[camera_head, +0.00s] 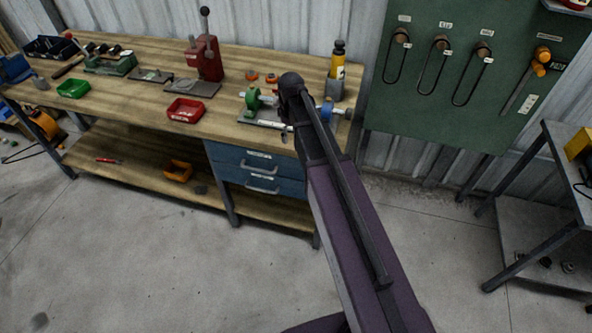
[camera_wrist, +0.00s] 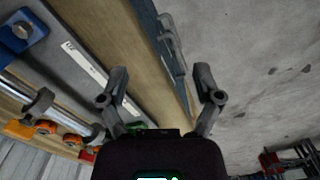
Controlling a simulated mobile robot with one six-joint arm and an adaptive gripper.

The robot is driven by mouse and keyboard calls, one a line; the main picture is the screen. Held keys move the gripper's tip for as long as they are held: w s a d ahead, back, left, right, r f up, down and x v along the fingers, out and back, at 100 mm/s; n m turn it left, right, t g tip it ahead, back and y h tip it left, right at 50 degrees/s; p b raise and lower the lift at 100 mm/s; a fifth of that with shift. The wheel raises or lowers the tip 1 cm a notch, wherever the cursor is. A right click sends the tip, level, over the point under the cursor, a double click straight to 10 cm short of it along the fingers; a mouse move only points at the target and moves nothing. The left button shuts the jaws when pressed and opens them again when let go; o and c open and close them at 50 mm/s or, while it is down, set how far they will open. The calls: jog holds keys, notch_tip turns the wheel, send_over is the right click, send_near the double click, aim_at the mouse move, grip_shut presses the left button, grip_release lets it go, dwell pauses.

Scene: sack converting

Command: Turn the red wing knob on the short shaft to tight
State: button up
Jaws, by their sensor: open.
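My gripper (camera_wrist: 158,90) is open and empty in the wrist view, its two fingers spread above the front edge of the bench and the floor. In the head view my arm reaches over a fixture with a grey base plate (camera_head: 262,123), a green part (camera_head: 252,99) and a blue block (camera_head: 327,111). The blue block (camera_wrist: 20,30) and a metal shaft (camera_wrist: 40,102) lie to the left in the wrist view. I cannot single out the red wing knob. Small orange-red pieces (camera_head: 271,78) lie behind the fixture. My arm hides the fixture's middle.
The wooden bench (camera_head: 225,122) also holds a red lever press (camera_head: 205,60), a red tray (camera_head: 185,109), a green tray (camera_head: 73,88) and a yellow bottle (camera_head: 337,62). A green tool board (camera_head: 430,100) hangs at right. Floor in front is clear.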

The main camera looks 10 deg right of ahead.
jog(key=s+f+m+b, duration=0.2)
jog(key=s+f+b, duration=0.3)
jog(key=f+b, duration=0.3)
jog(key=shift+s+f+b, duration=0.25)
jog(key=shift+f+b, duration=0.15)
jog(key=shift+f, duration=0.3)
jog(key=shift+s, duration=0.1)
dwell(0.3)
jog(key=s+r+m+p, duration=0.3)
jog(key=s+m, duration=0.3)
jog(key=s, duration=0.6)
jog(key=shift+r+p, duration=0.35)
dwell(0.5)
jog(key=c, duration=0.4)
jog(key=shift+o, duration=0.2)
jog(key=shift+a, duration=0.1)
